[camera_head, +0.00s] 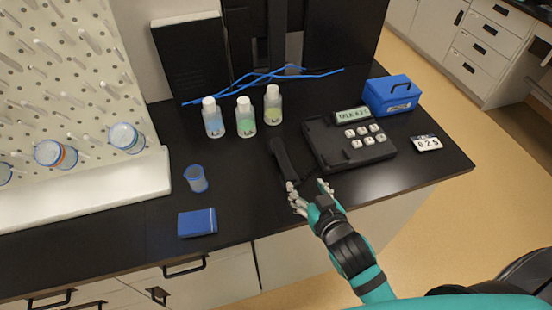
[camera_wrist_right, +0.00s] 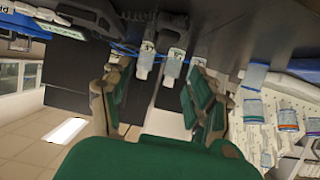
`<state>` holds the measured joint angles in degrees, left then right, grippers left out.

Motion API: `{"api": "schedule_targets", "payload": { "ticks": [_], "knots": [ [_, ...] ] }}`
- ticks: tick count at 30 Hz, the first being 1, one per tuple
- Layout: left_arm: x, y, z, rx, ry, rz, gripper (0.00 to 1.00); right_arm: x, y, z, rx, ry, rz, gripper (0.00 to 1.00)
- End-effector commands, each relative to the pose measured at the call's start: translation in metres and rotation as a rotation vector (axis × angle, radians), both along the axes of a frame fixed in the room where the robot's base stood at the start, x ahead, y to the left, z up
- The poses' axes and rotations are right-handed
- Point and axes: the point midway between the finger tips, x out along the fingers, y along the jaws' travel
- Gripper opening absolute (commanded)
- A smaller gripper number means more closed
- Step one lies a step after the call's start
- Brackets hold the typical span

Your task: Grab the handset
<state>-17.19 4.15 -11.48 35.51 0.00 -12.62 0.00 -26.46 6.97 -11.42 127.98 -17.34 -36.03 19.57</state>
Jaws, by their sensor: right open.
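The black handset (camera_head: 282,158) lies on the dark bench top, left of the black phone base (camera_head: 320,139) with its white keys and small display. My right gripper (camera_head: 308,192) is just at the handset's near end, over the front part of the bench. It is open, and its fingers are spread. In the head view one finger is close to or overlaps the handset's near end; I cannot tell whether they touch. The right wrist view shows the open green fingers (camera_wrist_right: 158,88) with nothing clearly held; I cannot make out the handset there. My left gripper is not in view.
Three capped bottles (camera_head: 245,118) stand behind the handset, with blue cables (camera_head: 265,78) behind them. A blue case (camera_head: 391,95) and a number display (camera_head: 426,143) are at right. A blue box (camera_head: 197,222) and a small cup (camera_head: 196,179) are at left.

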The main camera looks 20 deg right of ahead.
Motion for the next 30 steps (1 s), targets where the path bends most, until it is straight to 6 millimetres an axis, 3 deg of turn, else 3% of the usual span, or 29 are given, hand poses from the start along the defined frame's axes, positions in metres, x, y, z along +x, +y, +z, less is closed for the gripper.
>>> {"api": "schedule_targets", "payload": {
  "ticks": [5, 16, 30],
  "knots": [
    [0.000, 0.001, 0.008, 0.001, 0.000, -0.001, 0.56, 0.023, 0.002, -0.001, 0.002, -0.021, 0.003, 0.60],
    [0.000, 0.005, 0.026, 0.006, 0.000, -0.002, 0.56, 0.096, 0.005, -0.032, 0.004, -0.018, 0.002, 0.60],
    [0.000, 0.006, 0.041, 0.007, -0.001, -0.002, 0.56, 0.136, 0.010, -0.048, 0.005, -0.017, 0.002, 0.60]
  ]
}}
